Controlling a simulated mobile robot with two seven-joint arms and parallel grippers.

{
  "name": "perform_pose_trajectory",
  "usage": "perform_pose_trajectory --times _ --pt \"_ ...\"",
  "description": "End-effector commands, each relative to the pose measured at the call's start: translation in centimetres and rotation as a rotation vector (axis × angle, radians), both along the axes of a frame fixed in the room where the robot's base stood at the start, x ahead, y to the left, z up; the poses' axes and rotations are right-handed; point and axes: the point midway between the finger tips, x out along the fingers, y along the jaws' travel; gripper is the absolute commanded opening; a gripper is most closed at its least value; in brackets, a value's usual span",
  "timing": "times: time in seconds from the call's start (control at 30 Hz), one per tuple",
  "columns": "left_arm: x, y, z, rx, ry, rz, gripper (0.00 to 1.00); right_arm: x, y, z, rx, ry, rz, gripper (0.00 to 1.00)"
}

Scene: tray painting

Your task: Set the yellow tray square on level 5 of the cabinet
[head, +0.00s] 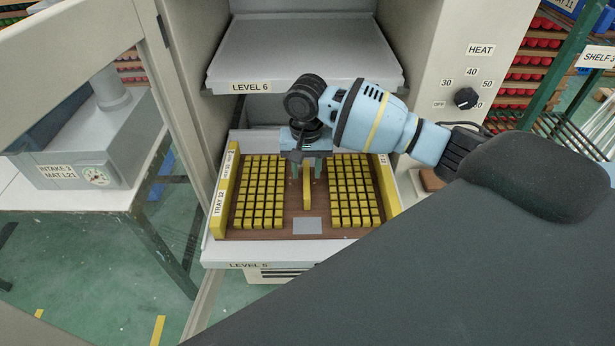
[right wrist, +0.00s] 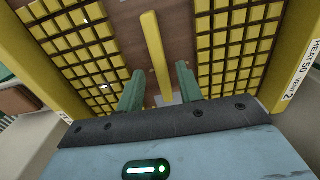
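The yellow tray (head: 305,227) has a brown base, yellow side walls and two blocks of small yellow squares. It rests on the pulled-out level 5 shelf (head: 222,253), roughly in line with the shelf's front edge. A yellow bar (head: 307,187) stands along its middle; it also shows in the right wrist view (right wrist: 156,55). My right gripper (head: 306,172) is above the tray's middle, pointing down. Its fingers (right wrist: 158,88) are apart on either side of the bar, with gaps showing. It hides the tray's back middle. My left gripper is not in view.
The level 6 shelf (head: 305,60) sticks out above the tray, behind my right wrist. The open cabinet door (head: 165,80) is at the left. The control panel (head: 465,75) is at the right. An intake machine (head: 90,150) stands on a bench at the far left.

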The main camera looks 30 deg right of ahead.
Motion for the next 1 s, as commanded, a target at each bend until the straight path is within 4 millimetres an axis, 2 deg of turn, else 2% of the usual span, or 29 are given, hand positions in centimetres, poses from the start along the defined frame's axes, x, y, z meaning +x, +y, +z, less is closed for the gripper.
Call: perform_pose_trajectory --times 0.03,0.1,0.4,0.6,1.0 --pt "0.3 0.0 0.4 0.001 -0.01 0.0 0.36 0.1 0.0 1.5 0.001 -0.009 0.0 0.36" --pt "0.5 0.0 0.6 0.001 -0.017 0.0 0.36 0.1 0.0 3.0 0.0 -0.008 0.0 0.36" --pt "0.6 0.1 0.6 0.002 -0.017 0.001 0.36 0.1 0.0 7.4 0.0 -0.001 0.0 0.36" --pt "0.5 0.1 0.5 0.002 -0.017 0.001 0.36 0.0 0.0 8.4 0.001 0.001 0.0 0.36" --pt "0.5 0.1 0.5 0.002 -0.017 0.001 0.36 0.0 0.0 8.4 0.001 0.001 0.0 0.36"
